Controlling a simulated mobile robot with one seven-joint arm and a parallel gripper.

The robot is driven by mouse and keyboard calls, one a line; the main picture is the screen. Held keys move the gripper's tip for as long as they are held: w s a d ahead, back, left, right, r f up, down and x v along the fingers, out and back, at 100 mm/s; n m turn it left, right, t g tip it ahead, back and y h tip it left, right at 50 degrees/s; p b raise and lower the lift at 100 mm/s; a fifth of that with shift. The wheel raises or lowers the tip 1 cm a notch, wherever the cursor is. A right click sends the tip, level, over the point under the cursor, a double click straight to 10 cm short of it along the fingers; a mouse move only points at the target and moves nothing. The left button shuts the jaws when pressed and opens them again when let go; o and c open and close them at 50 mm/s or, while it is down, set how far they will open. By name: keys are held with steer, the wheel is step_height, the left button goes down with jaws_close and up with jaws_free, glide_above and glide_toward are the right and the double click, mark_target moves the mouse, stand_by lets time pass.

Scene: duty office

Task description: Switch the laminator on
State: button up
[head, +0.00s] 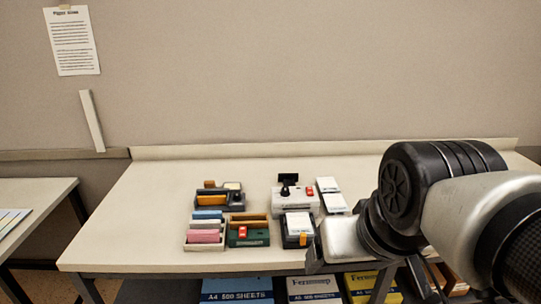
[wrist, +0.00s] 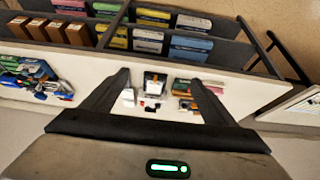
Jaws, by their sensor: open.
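A pale grey machine (head: 297,202) with a red switch and a black upright part stands toward the back of the table, in the head view; it may be the laminator, but I cannot tell for sure. A dark box with a white top and an orange part (head: 298,230) stands in front of it. A green unit with a red part (head: 248,232) stands to the left. My gripper (wrist: 159,78) is open and empty in the wrist view, its fingers apart, with small desk items showing beyond and between them. In the head view my arm hides the table's right part.
The table (head: 130,226) has free room on its left. Pink, white and blue stacks in a holder (head: 206,229) and a dark organizer (head: 220,197) stand left of the machines. White cards (head: 330,194) lie to their right. Paper packs (head: 236,289) fill the shelf below.

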jaws_close()
stand_by(0.4)
stand_by(1.3)
